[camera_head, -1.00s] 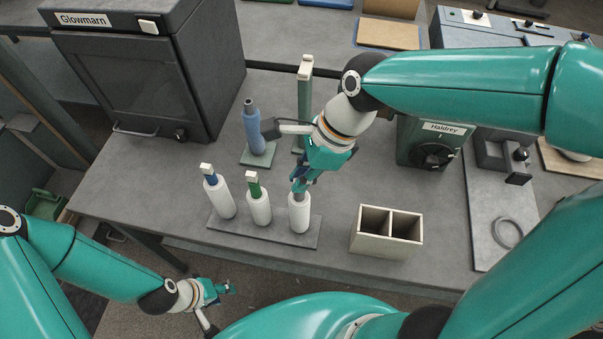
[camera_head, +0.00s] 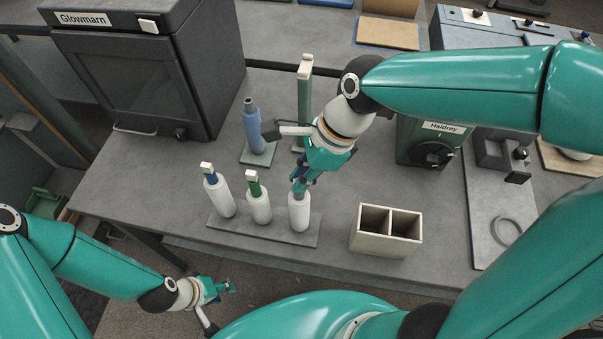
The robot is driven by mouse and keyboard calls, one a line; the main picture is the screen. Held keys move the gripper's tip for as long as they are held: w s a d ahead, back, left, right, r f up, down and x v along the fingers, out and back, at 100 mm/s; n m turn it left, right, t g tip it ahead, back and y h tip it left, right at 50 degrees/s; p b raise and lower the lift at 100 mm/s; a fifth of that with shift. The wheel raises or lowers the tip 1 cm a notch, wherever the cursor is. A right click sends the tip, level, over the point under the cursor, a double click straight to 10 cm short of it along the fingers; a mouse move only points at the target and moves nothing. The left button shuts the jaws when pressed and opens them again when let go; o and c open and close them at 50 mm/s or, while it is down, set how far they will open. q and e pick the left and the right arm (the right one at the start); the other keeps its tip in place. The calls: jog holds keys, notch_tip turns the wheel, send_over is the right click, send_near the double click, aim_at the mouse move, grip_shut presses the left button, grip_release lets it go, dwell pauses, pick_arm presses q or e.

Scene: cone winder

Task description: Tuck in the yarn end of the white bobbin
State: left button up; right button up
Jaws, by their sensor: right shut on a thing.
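Three upright white cylinders stand in a row on a grey base plate (camera_head: 267,231). The left cylinder (camera_head: 220,199) has a blue, white-capped piece (camera_head: 209,173) on top. The middle cylinder (camera_head: 260,208) has a green, white-capped piece (camera_head: 254,184). My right gripper (camera_head: 299,187) points down over the right cylinder (camera_head: 299,213) and is shut on its top piece, mostly hidden by the fingers. I cannot tell which thing is the white bobbin, and I see no loose yarn end. My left gripper (camera_head: 224,287) hangs low, in front of the table; its fingers are too small to judge.
A blue cone (camera_head: 252,124) on a small green base and a green post (camera_head: 304,95) stand behind my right gripper. A two-compartment beige box (camera_head: 384,247) is to the right.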

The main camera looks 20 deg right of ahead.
jog(key=o, duration=1.2)
notch_tip(320, 180, up, 5)
jog(key=p, duration=0.5)
jog(key=shift+r, duration=1)
